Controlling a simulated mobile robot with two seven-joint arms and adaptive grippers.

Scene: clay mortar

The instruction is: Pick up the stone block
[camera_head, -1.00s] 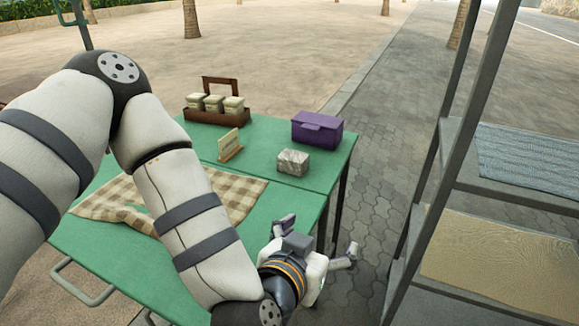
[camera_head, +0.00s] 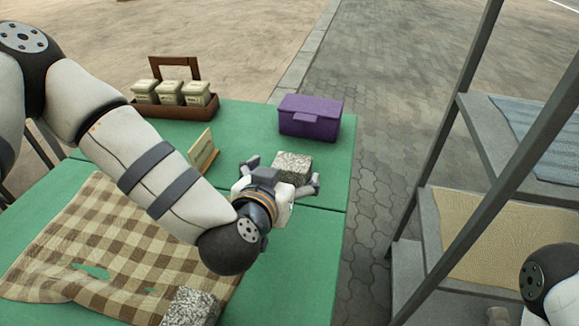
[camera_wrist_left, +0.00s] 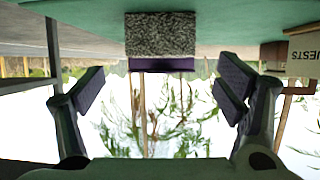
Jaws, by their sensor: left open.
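A grey speckled stone block (camera_head: 292,167) sits on the green table, in front of the purple box. My left gripper (camera_head: 283,173) is open and empty just on the near side of this block, with its fingers spread to either side. In the left wrist view, which is upside down, the block (camera_wrist_left: 160,34) shows ahead, centred between the open fingers (camera_wrist_left: 163,85). Whether a finger touches it I cannot tell. A second speckled block (camera_head: 190,308) is partly cut off at the bottom of the head view. My right gripper is not seen.
A purple box (camera_head: 310,118) stands behind the block. A wooden caddy (camera_head: 176,112) with pale jars and a small sign (camera_head: 203,151) stand to the left. A checked cloth (camera_head: 75,240) covers the near left of the table (camera_head: 290,265). A metal shelf (camera_head: 432,220) stands at right.

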